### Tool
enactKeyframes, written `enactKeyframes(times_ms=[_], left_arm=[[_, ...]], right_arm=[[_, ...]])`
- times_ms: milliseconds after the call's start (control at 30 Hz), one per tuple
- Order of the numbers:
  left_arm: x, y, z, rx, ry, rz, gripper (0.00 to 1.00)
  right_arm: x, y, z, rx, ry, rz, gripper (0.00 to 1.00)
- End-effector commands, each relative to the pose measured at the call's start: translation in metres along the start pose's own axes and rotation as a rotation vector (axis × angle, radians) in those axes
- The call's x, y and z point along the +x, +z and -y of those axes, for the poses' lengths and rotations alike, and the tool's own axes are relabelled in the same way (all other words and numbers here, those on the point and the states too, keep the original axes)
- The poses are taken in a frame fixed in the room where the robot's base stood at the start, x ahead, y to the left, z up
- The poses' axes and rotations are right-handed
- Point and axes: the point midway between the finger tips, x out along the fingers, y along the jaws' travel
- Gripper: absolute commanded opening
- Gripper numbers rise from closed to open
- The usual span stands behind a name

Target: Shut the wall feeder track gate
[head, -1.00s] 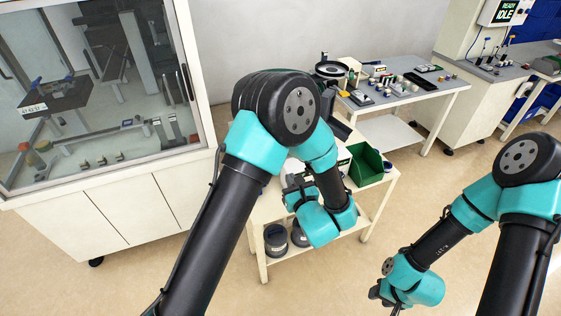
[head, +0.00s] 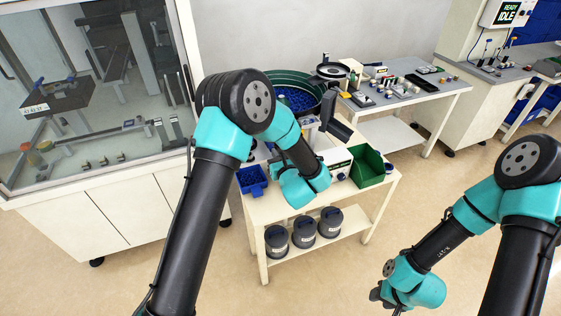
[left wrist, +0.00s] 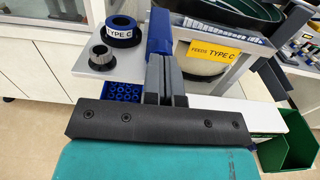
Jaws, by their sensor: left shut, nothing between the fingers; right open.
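A bowl feeder with a dark green bowl (head: 297,92) of blue parts stands on the white cart near the wall, partly behind my left arm. In the left wrist view its front carries a yellow "FEEDS TYPE C" label (left wrist: 217,50). A blue bar-like part (left wrist: 160,32) rises just beyond my fingers; I cannot tell whether it is the track gate or whether they touch. My left gripper (left wrist: 166,78) is shut and empty in front of the feeder; the arm hides it in the head view. My right gripper (head: 376,294) is open, low at right, away from the cart.
A blue bin (head: 252,181) and a green bin (head: 368,168) sit on the cart (head: 262,212). Several grey canisters (head: 303,230) stand on its lower shelf. A glass-fronted cabinet (head: 110,185) is at left. A workbench (head: 400,98) with small parts is behind. The floor in front is clear.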

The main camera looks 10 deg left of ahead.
Motion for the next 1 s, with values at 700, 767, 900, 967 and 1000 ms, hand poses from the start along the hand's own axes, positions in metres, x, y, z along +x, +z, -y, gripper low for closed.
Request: enactKeyframes(times_ms=[700, 767, 900, 967, 1000], left_arm=[[0.045, 0.000, -0.001, -0.001, 0.003, 0.000, 0.00], [0.049, 0.000, 0.000, 0.000, 0.002, 0.000, 0.00], [0.050, 0.001, 0.000, -0.001, 0.000, 0.002, 0.00], [0.051, 0.001, 0.000, -0.001, 0.000, 0.003, 0.00], [0.051, 0.001, 0.000, -0.001, 0.000, 0.002, 0.00]], right_arm=[[0.000, 0.000, 0.000, 0.000, 0.000, 0.000, 0.43], [0.000, 0.000, 0.000, 0.000, 0.000, 0.000, 0.43], [0.000, 0.000, 0.000, 0.000, 0.000, 0.000, 0.43], [0.000, 0.000, 0.000, 0.000, 0.000, 0.000, 0.43], [0.000, 0.000, 0.000, 0.000, 0.000, 0.000, 0.43]])
